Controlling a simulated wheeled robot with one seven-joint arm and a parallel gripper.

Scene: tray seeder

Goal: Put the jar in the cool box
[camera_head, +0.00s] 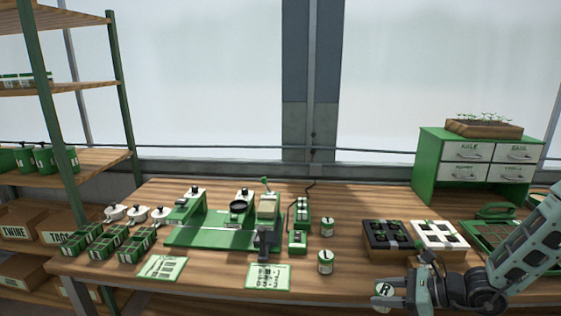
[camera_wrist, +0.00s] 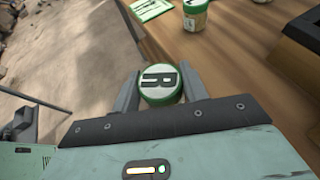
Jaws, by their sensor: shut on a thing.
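My gripper (camera_head: 398,291) is at the front edge of the bench, at the lower right of the head view. In the wrist view the jar (camera_wrist: 160,83) sits between the two grey fingers, lid facing the camera. Its lower body is mostly hidden.
Two other jars stand on the bench, one nearer (camera_head: 325,264) and one farther (camera_head: 327,229). A green seeder (camera_head: 190,236) is at the middle left. A green drawer cabinet (camera_head: 430,165) stands at the back right. A printed card (camera_head: 268,277) lies near the front edge.

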